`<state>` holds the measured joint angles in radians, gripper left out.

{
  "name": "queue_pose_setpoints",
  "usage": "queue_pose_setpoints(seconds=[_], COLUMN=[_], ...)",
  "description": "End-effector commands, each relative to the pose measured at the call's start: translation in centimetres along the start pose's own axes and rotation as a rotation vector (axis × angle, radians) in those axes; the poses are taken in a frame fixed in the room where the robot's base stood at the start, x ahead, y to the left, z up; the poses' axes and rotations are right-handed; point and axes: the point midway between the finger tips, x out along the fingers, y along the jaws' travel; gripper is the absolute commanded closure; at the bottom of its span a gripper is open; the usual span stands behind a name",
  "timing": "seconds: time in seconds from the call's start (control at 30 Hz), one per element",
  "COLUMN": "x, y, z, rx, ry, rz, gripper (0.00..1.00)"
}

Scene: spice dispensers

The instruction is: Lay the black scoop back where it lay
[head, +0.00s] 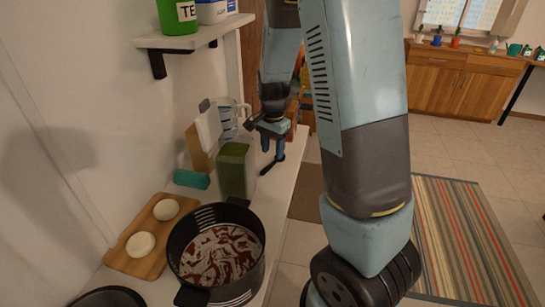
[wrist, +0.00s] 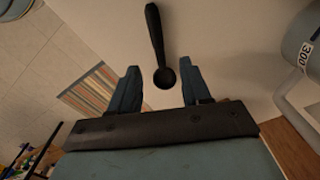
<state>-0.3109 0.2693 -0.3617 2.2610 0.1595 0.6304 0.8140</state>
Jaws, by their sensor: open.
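The black scoop (wrist: 157,35) appears in the wrist view against the white counter top, its round bowl toward me and its handle pointing away. My gripper (wrist: 160,72) is open, with one finger on each side of the scoop's bowl and gaps on both sides. In the head view my gripper (head: 273,142) is over the far part of the counter, fingers pointing down. A dark elongated shape just below it looks like the scoop (head: 267,168), partly hard to tell from a finger. Whether the scoop rests fully on the counter is not clear.
A green container (head: 236,170) stands just left of my gripper, with a clear measuring jug (head: 226,118) behind it. The jug also shows at the wrist view's right edge (wrist: 297,88). A black pot (head: 190,262) and a wooden board (head: 140,262) are nearer. The counter's edge is close on the right.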

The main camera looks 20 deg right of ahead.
Motion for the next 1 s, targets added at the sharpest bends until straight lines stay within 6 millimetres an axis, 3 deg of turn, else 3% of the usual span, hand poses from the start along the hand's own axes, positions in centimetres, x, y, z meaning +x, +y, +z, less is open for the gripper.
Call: queue_pose_setpoints(seconds=[0.2, 0.4, 0.83, 1.0], x=[-4.5, -7.6, -9.9, -12.4], y=[-0.1, -0.1, 0.2, 1.9], z=[0.0, -0.1, 0.1, 1.1], rx=[0.000, 0.000, -0.016, -0.106], ry=[0.002, 0.000, 0.000, 0.007], rz=[-0.004, -0.002, -0.010, -0.063], gripper=[0.53, 0.53, 0.53, 0.53])
